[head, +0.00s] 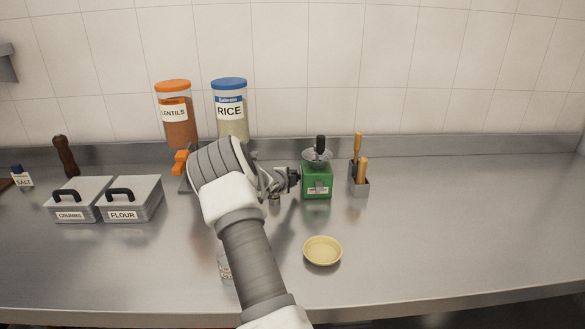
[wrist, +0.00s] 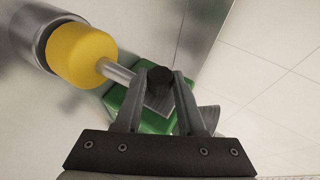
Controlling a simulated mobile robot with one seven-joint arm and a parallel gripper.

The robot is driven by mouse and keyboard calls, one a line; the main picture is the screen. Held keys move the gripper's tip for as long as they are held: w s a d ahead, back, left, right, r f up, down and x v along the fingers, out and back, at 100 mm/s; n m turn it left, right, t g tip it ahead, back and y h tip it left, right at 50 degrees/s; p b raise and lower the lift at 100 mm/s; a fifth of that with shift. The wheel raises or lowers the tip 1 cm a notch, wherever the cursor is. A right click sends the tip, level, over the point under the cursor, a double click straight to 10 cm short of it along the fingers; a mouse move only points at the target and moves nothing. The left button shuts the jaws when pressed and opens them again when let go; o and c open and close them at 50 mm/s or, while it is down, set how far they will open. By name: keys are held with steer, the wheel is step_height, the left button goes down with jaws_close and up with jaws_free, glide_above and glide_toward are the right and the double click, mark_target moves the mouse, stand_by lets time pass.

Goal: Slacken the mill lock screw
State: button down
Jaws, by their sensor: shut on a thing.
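The green mill (head: 317,184) stands upright on the counter, with a metal hopper and a black upright grip on top. My gripper (head: 289,179) is at the mill's left side. In the wrist view, the two fingers of my gripper (wrist: 157,95) are shut on a round black knob, the lock screw (wrist: 160,77). The green mill body (wrist: 116,99) shows behind it. In the head view my gripper largely covers the screw, and its thread and how far it is turned cannot be seen.
A pale yellow bowl (head: 322,251) stands in front of the mill. A tool holder (head: 359,188) with wooden handles is close on its right. Lentils (head: 177,116) and rice (head: 230,112) jars stand behind my arm. The counter's right side is clear.

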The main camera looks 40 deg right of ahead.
steer(key=shift+r+g+y+p, duration=0.45)
steer(key=shift+y+p, duration=0.25)
steer(key=shift+p, duration=4.8)
steer(key=shift+f+n+g+p, duration=0.25)
steer(key=shift+f+n+p, duration=0.1)
steer(key=shift+p, duration=1.6)
steer(key=c, duration=0.5)
jaws_free()
steer(key=b+v, duration=0.2)
steer(key=v, duration=1.5)
steer(key=shift+r+b, duration=0.25)
steer(key=shift+b, duration=0.15)
steer(key=shift+s, duration=0.1)
